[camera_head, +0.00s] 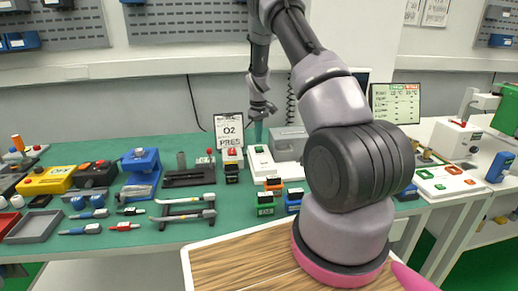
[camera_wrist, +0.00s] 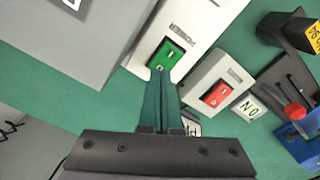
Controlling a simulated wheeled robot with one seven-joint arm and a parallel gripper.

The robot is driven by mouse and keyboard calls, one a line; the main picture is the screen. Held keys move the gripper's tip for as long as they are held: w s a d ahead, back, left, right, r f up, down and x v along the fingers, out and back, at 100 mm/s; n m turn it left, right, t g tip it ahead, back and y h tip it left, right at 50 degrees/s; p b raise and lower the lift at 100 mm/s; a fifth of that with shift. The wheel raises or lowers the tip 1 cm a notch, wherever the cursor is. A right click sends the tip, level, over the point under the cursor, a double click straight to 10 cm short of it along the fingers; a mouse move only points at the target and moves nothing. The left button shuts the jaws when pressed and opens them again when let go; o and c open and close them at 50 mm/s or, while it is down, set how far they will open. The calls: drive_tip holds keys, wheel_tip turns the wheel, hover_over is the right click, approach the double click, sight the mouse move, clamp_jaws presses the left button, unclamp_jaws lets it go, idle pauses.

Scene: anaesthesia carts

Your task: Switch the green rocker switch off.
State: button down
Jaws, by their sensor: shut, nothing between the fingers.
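The green rocker switch (camera_wrist: 167,55) sits in a black frame on a long white housing (camera_wrist: 197,22), seen in the wrist view. In the head view the same white housing (camera_head: 263,163) stands on the green bench, with the small green switch (camera_head: 258,149) near its far end. My gripper (camera_wrist: 160,74) is shut and empty. Its fingertips overlap the lower edge of the green switch in the wrist view; I cannot tell whether they touch it. In the head view my gripper (camera_head: 258,138) points down just above the switch. Which way the rocker is tipped is unclear.
A grey box (camera_head: 290,143) is on the other side. A sign marked O2 (camera_head: 229,130) stands behind. Several tools and devices cover the bench to the left.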

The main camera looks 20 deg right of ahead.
drive_tip(key=shift+r, duration=2.55)
drive_tip(key=shift+r, duration=0.1)
wheel_tip(320, 180, up, 13)
drive_tip(key=m+t, duration=0.2)
hover_over(259, 147)
drive_tip(key=s+a, duration=0.3)
drive_tip(key=s, duration=0.1)
drive_tip(key=s+a+r+m+t+y, duration=0.1)
drive_tip(key=s+a+r+m+t, duration=0.15)
drive_tip(key=s+r, duration=0.85)
drive_tip(key=s+a+r+m+t, duration=0.1)
drive_tip(key=s+a+r, duration=0.1)
drive_tip(key=s, duration=0.8)
drive_tip(key=s+a+r+m+t+y, duration=0.1)
drive_tip(key=s+r, duration=0.4)
drive_tip(key=s, duration=0.6)
drive_tip(key=a+m, duration=0.1)
drive_tip(key=a, duration=0.1)
drive_tip(key=shift+a+r+t, duration=0.2)
drive_tip(key=shift+a+t, duration=0.1)
drive_tip(key=shift+t, duration=0.05)
